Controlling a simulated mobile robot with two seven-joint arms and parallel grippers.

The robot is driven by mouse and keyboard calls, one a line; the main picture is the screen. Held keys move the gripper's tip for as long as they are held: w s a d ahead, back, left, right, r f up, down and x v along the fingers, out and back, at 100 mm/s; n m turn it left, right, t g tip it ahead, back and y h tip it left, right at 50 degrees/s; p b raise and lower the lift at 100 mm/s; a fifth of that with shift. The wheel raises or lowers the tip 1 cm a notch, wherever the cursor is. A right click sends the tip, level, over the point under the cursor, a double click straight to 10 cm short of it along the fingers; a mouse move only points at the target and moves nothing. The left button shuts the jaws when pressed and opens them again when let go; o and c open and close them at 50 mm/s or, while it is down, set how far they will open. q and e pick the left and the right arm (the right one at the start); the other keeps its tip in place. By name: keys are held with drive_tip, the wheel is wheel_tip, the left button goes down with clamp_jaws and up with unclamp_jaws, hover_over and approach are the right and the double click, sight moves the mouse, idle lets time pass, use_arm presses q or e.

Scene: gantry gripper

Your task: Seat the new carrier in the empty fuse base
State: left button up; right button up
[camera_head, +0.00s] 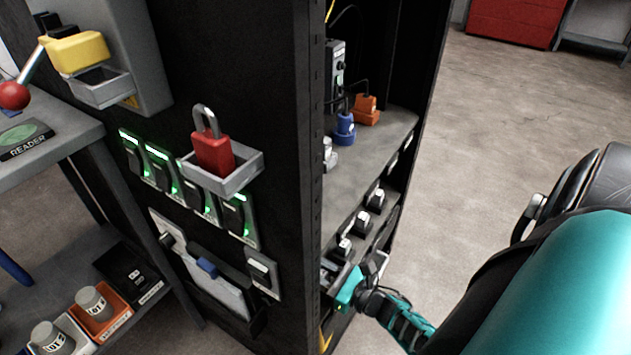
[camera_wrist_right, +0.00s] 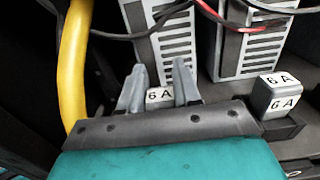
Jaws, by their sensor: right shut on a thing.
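My right gripper (camera_wrist_right: 158,74) is shut on a small white-topped carrier marked 6 A (camera_wrist_right: 159,95), which sits between its two grey fingers in the right wrist view. The carrier's lower part is hidden behind the gripper body, so I cannot tell whether it touches a base. Another 6 A carrier (camera_wrist_right: 279,97) stands to the right in a dark base (camera_wrist_right: 285,128). In the head view my right gripper (camera_head: 352,288) is low inside the cabinet, at the near end of a row of fuse carriers (camera_head: 361,222); its fingertips are hard to make out. My left gripper is not in view.
A yellow tube (camera_wrist_right: 75,60) runs close on the left in the wrist view. Grey vented units (camera_wrist_right: 165,40) and red and black wires (camera_wrist_right: 245,22) lie behind the fingers. The cabinet's dark front edge (camera_head: 312,150) stands left of the right gripper. Blue and orange plugs (camera_head: 345,127) sit on the shelf above.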

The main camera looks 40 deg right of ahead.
drive_tip(key=o, duration=1.1)
drive_tip(key=v, duration=1.3)
drive_tip(key=shift+p, duration=0.3)
